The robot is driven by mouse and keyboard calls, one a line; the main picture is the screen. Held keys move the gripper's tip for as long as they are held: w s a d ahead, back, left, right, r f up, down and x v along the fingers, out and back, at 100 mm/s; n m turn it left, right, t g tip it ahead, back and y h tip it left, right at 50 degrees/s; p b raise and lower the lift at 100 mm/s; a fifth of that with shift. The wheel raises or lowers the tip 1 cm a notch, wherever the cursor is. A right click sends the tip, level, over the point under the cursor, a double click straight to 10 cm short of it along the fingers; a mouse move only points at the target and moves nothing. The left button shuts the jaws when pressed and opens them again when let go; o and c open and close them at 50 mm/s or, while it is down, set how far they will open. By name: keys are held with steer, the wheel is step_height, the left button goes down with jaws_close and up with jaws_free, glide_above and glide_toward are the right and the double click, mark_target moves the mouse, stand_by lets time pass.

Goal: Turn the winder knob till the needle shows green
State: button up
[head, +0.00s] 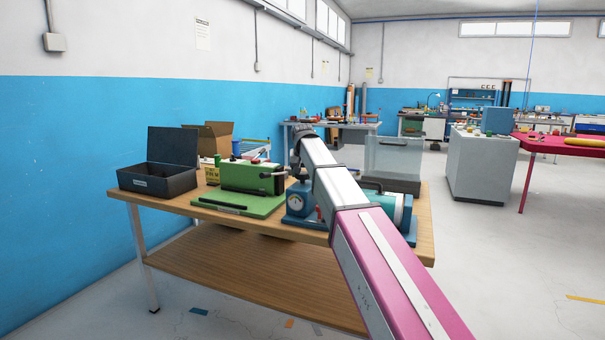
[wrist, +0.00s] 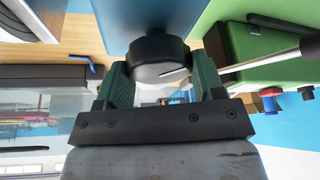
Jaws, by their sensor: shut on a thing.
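My gripper (wrist: 161,72) is shut on a black round knob (wrist: 157,48), with one dark green finger on each side of it. The knob's pale end face bears a dark line and a bright edge. The knob stands against a blue body in the wrist view (wrist: 150,14). In the head view, the blue winder (head: 297,213) is on the wooden bench, with a white round dial (head: 294,198) on its front. The needle and its colour zone are too small to read. My arm hides part of the winder, and the jaws are hard to make out there.
A green machine (head: 250,178) with a lever stands just left of the winder. An open black box (head: 157,180) is at the bench's left end. A teal cylinder (head: 398,208) lies right, behind my arm. A clear tank (head: 393,160) stands behind.

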steer(key=shift+m, duration=0.3)
steer(key=o, duration=0.9)
steer(key=v, duration=1)
steer(key=shift+s+a+r, duration=0.1)
steer(key=shift+s+r, duration=0.05)
steer(key=shift+r, duration=0.25)
